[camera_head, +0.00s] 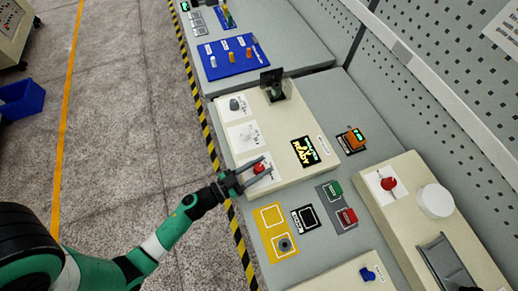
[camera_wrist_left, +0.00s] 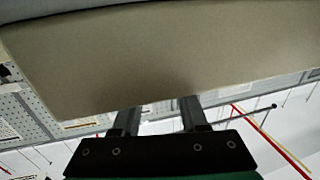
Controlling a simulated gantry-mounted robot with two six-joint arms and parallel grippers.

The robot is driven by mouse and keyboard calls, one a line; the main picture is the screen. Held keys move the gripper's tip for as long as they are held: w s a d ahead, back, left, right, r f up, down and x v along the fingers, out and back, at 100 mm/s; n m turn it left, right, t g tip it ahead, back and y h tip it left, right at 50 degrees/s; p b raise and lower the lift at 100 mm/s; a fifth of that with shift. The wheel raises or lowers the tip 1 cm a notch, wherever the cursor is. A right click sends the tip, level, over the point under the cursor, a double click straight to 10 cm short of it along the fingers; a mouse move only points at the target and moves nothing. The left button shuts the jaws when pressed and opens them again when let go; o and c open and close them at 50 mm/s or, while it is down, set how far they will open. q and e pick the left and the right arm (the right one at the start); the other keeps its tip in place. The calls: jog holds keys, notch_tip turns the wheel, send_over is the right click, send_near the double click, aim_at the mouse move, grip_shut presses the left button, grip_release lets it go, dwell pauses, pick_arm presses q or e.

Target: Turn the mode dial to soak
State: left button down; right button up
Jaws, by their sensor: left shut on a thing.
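A cream console (camera_head: 278,112) carries a column of three dials on white plates along its left side. The top one is a grey dial (camera_head: 235,104), the middle one a pale dial (camera_head: 246,136), and the nearest one a red dial (camera_head: 259,168). Their lettering is too small to read, so I cannot tell which is marked as the mode dial or where soak lies. My left gripper (camera_head: 256,174) is shut on the red dial, with its fingers on either side. In the left wrist view its fingertips are hidden behind a beige surface (camera_wrist_left: 150,55).
Green and red buttons (camera_head: 346,216) and a yellow plate (camera_head: 267,216) lie nearer. Another console with a red knob (camera_head: 388,183) and white cylinder (camera_head: 434,201) stands right.

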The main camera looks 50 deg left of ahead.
pick_arm(q)
jog(key=h+p, duration=0.1)
jog(key=m+h+p, duration=0.1)
jog(key=shift+a+r+p, duration=0.2)
jog(key=shift+r+p, duration=0.15)
jog(key=shift+r, duration=0.05)
jog(key=shift+f+m+g+h+p, duration=0.15)
jog(key=shift+m+g+h+p, duration=0.25)
jog(key=shift+m+h, duration=0.3)
jog(key=h, duration=0.1)
jog(key=m+h, duration=0.1)
jog(key=shift+d+f+g+h, duration=0.1)
jog(key=shift+f+g+h, duration=0.1)
jog(key=shift+g+h, duration=0.15)
jog(key=shift+d+f+m+g+h+b, duration=0.1)
jog(key=shift+m+g+h+b, duration=0.3)
jog(key=shift+m+g+h, duration=1.1)
pick_arm(e)
jog(key=shift+r, duration=2.25)
pick_arm(q)
jog(key=shift+h, duration=0.45)
jog(key=shift+c, duration=2.2)
grip_release()
jog(key=shift+s, duration=0.1)
